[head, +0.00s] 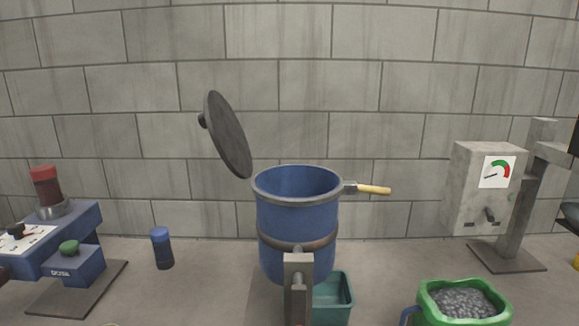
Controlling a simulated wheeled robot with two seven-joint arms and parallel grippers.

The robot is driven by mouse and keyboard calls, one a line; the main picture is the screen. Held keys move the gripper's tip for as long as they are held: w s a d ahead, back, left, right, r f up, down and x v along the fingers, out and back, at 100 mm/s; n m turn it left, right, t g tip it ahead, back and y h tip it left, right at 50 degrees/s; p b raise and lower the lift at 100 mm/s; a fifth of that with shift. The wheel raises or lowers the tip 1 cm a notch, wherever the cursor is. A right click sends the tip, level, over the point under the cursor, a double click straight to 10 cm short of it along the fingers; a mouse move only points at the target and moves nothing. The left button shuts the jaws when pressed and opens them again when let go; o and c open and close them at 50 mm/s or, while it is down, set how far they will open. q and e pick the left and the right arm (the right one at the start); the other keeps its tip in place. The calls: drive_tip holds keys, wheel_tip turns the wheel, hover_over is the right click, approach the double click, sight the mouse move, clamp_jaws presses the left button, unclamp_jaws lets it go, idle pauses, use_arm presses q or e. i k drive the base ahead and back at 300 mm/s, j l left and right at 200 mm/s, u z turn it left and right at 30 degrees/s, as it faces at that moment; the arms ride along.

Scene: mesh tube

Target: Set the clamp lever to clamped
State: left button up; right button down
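A blue drum (297,225) stands upright in the middle of the head view. Its round dark lid (229,135) is swung up to the left, and the drum mouth is open. A lever with a pale yellow handle (373,189) sticks out to the right from a small grey bracket at the drum's rim; it lies nearly level. It looks like the clamp lever, but no label shows this. Neither gripper can be made out; only cut-off dark shapes show at the far left and right edges.
A grey gauge box (480,187) is on a post at right. A green tub of grey granules (431,295) and a teal bin (341,297) stand in front.

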sight(361, 188)
drive_tip(key=k+j+z, duration=0.1)
drive_tip(key=j, duration=0.3)
drive_tip(key=k+j+z, duration=0.15)
drive_tip(key=j, duration=0.3)
drive_tip(key=k+j+z, duration=0.1)
drive_tip(key=j, duration=0.3)
drive_tip(key=k+j+z, duration=0.15)
drive_tip(key=j, duration=0.2)
